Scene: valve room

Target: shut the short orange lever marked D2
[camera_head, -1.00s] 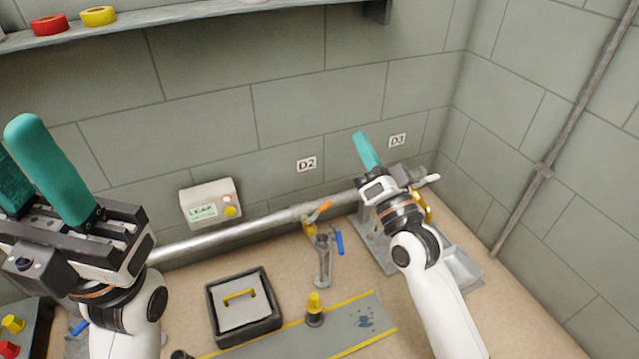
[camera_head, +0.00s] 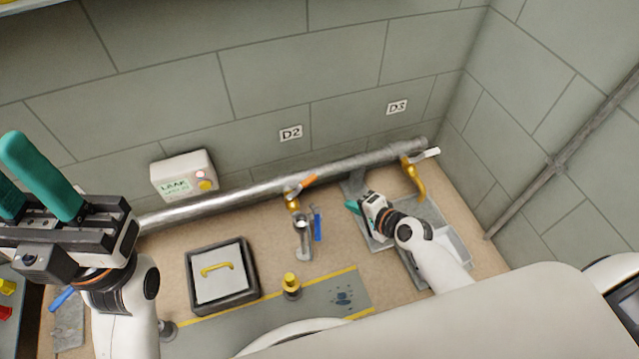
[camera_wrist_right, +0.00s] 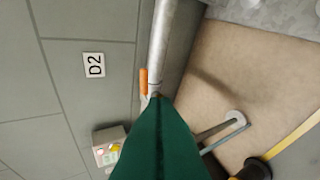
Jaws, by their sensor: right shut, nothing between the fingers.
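The short orange lever (camera_head: 304,186) is on the pipe (camera_head: 240,200) below the D2 sign (camera_head: 291,133). In the head view it slants up to the right from a brass valve body (camera_head: 292,201). In the right wrist view the orange lever (camera_wrist_right: 144,82) shows beside the pipe, just beyond my fingers, which hide its base. My right gripper (camera_head: 351,207) is shut and empty, to the right of the lever and apart from it in the head view. My left gripper (camera_head: 28,175) is open and empty at the far left, far from the lever.
A yellow valve with a pale handle (camera_head: 414,175) is under the D3 sign (camera_head: 397,107). A leak box (camera_head: 183,176) stands behind the pipe. A grey post (camera_head: 304,240), a blue-handled item (camera_head: 317,224), a framed hatch (camera_head: 222,275) and a grey tray (camera_head: 450,235) are in front.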

